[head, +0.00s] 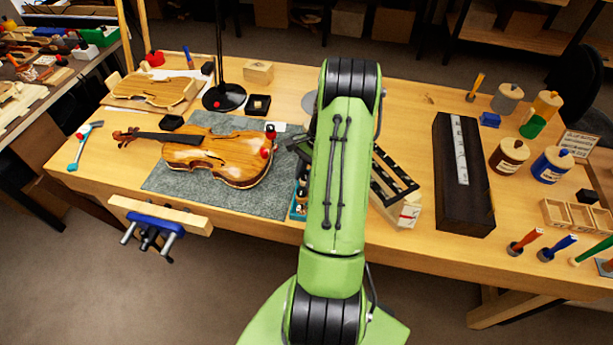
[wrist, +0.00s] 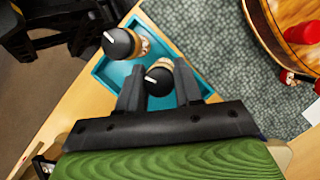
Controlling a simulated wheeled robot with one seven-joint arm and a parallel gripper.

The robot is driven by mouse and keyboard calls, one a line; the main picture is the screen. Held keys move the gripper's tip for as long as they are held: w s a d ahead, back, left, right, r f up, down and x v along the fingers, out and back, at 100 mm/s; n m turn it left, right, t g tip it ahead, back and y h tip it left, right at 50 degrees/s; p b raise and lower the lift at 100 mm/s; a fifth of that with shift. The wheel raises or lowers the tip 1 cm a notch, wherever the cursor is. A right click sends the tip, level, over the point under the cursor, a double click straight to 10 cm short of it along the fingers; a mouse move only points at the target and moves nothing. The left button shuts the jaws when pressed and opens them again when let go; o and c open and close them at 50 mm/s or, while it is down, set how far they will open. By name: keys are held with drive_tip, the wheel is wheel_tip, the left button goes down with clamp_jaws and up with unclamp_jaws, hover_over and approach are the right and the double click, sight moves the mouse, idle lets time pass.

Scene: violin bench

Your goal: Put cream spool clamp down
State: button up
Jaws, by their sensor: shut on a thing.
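In the wrist view my gripper (wrist: 159,88) is shut on a spool clamp (wrist: 158,79) with a black knob marked by a white line and a pale cream body. The clamp is at a teal tray (wrist: 103,72); I cannot tell whether it touches the tray's floor. A second spool clamp (wrist: 122,43) with a similar black knob stands in the tray to the left of the held one. In the head view the tray (head: 297,211) is partly hidden by my green arm, and the held clamp cannot be made out.
The violin (head: 215,155), with red clamps (head: 267,150) on its edge, lies on a grey mat (head: 183,185) left of the tray. A black slotted rack (head: 392,178) stands right of my arm. A dark block (head: 462,190) lies further right. Bare bench shows between them.

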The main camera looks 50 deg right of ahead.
drive_tip(key=o, duration=1.1)
drive_tip(key=shift+c, duration=0.2)
drive_tip(key=p+v, duration=0.3)
drive_tip(key=v, duration=0.9)
drive_tip(key=w+a+r+n+h, duration=0.2)
drive_tip(key=w+a+r+n, duration=0.3)
drive_tip(key=a+r, duration=0.55)
drive_tip(key=a+r+n+h, duration=0.2)
drive_tip(key=a+r+n, duration=0.3)
drive_tip(key=a, duration=0.6)
drive_tip(key=s+a+r+n+t, duration=0.1)
drive_tip(key=s+a+n+t, duration=0.3)
drive_tip(key=s+a+n, duration=0.6)
drive_tip(key=s+a, duration=0.2)
drive_tip(key=s, duration=0.1)
drive_tip(key=shift+s+a+r+t, duration=0.2)
drive_tip(key=shift+s+t, duration=0.05)
drive_tip(key=shift+t, duration=0.15)
